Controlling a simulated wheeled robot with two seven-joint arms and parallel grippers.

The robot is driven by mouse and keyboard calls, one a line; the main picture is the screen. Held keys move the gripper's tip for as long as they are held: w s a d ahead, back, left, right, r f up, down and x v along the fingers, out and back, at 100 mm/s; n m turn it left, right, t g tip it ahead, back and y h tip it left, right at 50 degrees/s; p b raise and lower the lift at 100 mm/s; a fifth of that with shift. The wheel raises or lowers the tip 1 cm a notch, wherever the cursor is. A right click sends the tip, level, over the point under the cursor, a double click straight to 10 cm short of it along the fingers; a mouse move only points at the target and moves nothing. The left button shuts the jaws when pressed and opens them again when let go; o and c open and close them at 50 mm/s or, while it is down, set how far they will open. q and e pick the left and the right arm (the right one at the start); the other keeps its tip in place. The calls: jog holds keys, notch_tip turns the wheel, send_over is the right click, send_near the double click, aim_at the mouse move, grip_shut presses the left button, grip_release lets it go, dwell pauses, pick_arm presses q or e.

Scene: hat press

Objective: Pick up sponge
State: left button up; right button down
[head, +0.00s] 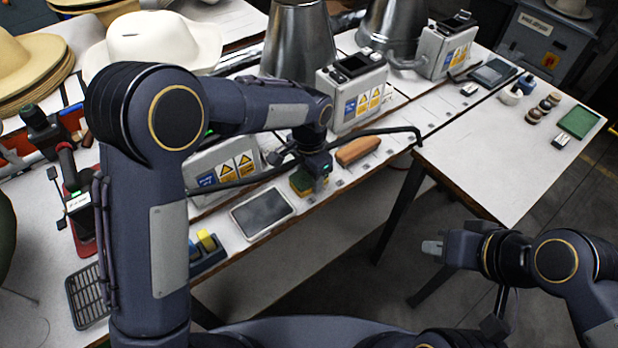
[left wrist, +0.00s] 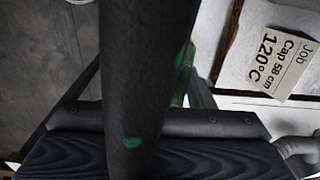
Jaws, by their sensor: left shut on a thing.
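The sponge (head: 301,182), green with a yellowish side, is at the front edge of the white bench in the head view. My left gripper (head: 313,178) reaches down over it from above and is shut on it, hiding part of it. Whether the sponge touches the bench is hard to tell. In the left wrist view, a dark link fills the middle, and a strip of green (left wrist: 183,72) shows behind it. My right gripper (head: 433,247) hangs in free space off the bench at the right; its jaw gap is not clear.
A tablet (head: 262,213) lies left of the sponge and a brown brush-like block (head: 358,151) right of it. A control box (head: 353,92) and steel cones (head: 298,45) stand behind. A black cable (head: 385,131) crosses nearby. The right bench (head: 500,150) is largely clear.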

pick_arm(q)
jog(key=shift+r, duration=0.45)
notch_tip(320, 180, up, 2)
jog(key=shift+r, duration=0.25)
jog(key=s+d+r, duration=0.1)
jog(key=s+r, duration=0.8)
jog(key=s, duration=0.5)
jog(key=shift+d+r+b, duration=0.25)
jog(key=shift+r+b, duration=0.05)
jog(key=shift+b, duration=0.1)
